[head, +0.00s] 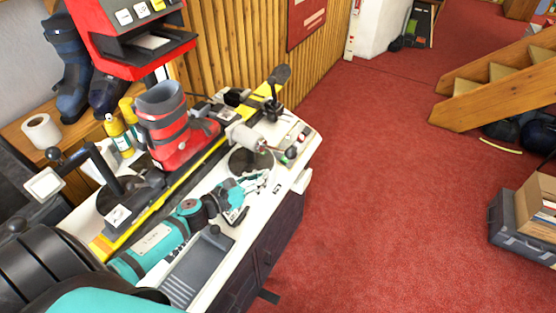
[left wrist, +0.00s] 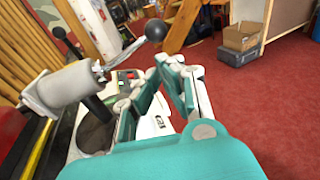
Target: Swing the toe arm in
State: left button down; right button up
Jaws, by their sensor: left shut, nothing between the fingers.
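A grey cylinder (head: 245,138) with a metal lever ending in a black ball knob (head: 291,152) stands on a round black base (head: 250,161) on the bench; I take it for the toe arm. In the left wrist view the cylinder (left wrist: 62,88) is at the left and the knob (left wrist: 155,30) sticks out right, beyond my fingers. My left gripper (head: 254,186) is shut and empty, low over the bench on the near side of the arm, apart from the knob. My right gripper is not in view.
A yellow bar (head: 215,158) runs along the white bench (head: 285,165). A black post with a knob (head: 276,88) is at its far end; another black lever (head: 98,165) is at the near left. Yellow bottles (head: 117,133) stand behind.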

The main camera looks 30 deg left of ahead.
pick_arm(q)
jog(key=p+x, duration=0.2)
jog(key=x, duration=0.4)
jog(key=shift+w+r, duration=0.3)
jog(key=shift+r, duration=0.25)
jog(key=shift+d, duration=0.15)
jog(key=shift+b+x, duration=0.95)
jog(key=shift+x, duration=0.2)
jog(key=shift+r, duration=0.2)
